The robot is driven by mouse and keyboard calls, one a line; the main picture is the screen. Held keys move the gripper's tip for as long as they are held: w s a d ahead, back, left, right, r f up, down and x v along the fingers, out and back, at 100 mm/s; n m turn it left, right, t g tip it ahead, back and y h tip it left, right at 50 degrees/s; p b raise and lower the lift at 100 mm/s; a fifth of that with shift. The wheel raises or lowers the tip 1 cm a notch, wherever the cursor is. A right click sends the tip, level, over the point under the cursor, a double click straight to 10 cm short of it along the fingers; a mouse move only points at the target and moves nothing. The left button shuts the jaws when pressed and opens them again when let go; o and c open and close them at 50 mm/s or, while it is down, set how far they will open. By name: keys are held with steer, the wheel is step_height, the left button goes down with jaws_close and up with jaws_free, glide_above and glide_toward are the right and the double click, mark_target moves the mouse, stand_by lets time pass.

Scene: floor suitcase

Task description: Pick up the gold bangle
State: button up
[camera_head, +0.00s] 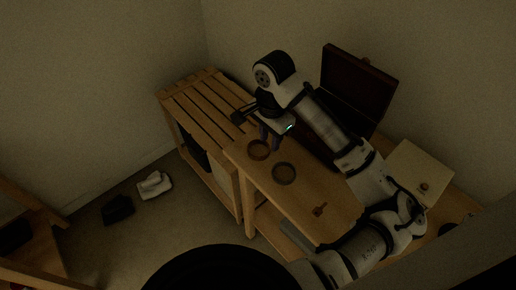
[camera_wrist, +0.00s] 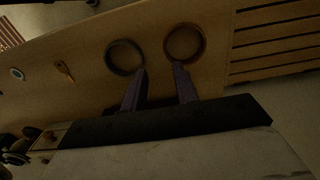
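Two ring-shaped bangles lie flat and apart on the wooden tabletop. The one nearer the slatted bench is reddish-brown (camera_head: 259,159) and also shows at the right in the wrist view (camera_wrist: 204,44). The other is darker, dull olive-brown (camera_head: 284,184), and shows to its left in the wrist view (camera_wrist: 108,57). The light is dim, so I cannot tell for certain which is gold. My gripper (camera_head: 268,137) is above the table by the reddish-brown ring. In the wrist view its fingers (camera_wrist: 159,68) are apart and empty, the left tip overlapping the dark ring's edge, the right just below the reddish-brown ring.
A small key-like item (camera_head: 319,210) lies toward the table's front. An open dark case (camera_head: 355,85) stands behind the arm. A slatted wooden bench (camera_head: 190,98) adjoins at the left. A pale flat item (camera_head: 420,170) is at the right. Shoe-like objects (camera_head: 154,186) lie on the floor.

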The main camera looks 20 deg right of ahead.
mark_target(266, 155)
steer(key=shift+w+a+f+p, duration=0.1)
steer(key=shift+f+p, duration=0.15)
steer(key=shift+f, duration=0.85)
steer(key=shift+w+a+f+p, duration=0.15)
steer(key=shift+f+p, duration=0.15)
steer(key=shift+f, duration=0.85)
steer(key=shift+w+a+f+p, duration=0.1)
steer(key=shift+f+p, duration=0.15)
steer(key=shift+f, duration=0.85)
steer(key=shift+c, duration=0.3)
jaws_close()
